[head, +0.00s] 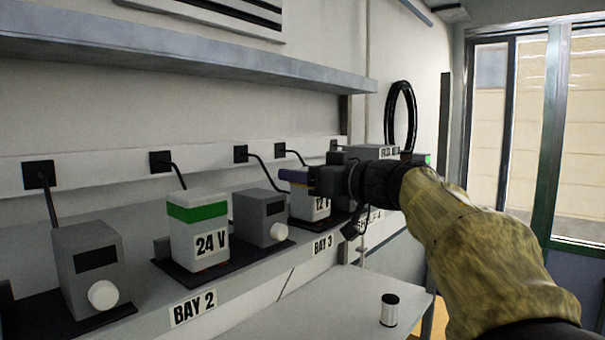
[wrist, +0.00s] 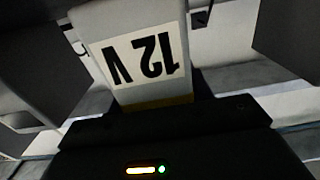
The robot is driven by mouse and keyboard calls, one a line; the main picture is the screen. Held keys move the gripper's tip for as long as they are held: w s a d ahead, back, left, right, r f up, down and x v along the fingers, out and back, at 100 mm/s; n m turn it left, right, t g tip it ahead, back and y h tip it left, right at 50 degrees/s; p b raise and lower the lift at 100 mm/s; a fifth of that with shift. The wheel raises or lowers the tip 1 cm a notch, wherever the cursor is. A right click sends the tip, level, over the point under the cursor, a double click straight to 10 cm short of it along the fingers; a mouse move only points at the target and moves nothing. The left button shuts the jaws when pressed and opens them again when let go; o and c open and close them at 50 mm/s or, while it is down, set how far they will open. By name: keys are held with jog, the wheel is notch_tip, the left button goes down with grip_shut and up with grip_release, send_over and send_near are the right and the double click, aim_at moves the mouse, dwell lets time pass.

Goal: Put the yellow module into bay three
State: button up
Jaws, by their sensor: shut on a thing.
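The yellow module is a pale block marked 12 V (head: 308,207), with a coloured band near its top, at the bay with the BAY 3 label (head: 323,244) in the head view. My gripper (head: 318,182) is shut on its upper end. In the wrist view the module (wrist: 138,55) appears upside down, with its yellow band (wrist: 155,103) close to my gripper. The module looks roughly upright over the dark base of bay three. I cannot tell whether its bottom touches that base. My gripper and arm hide part of the bay.
A green-banded 24 V module (head: 199,240) stands at BAY 2 (head: 193,307). A grey box with a knob (head: 261,218) stands between the two modules; another (head: 90,265) is at left. A shelf (head: 200,70) runs above. A small cylinder (head: 389,310) stands on the lower counter.

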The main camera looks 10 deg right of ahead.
jog(key=shift+s, duration=0.2)
jog(key=shift+w+d+f, duration=0.1)
jog(key=shift+f, duration=0.05)
jog(key=o, duration=1.1)
jog(key=shift+o, duration=0.2)
jog(key=shift+s+d+b, duration=0.15)
jog(key=shift+s+b, duration=0.1)
jog(key=shift+b, duration=0.05)
jog(key=b+v, duration=0.5)
jog(key=v, duration=0.6)
jog(key=shift+s, duration=0.25)
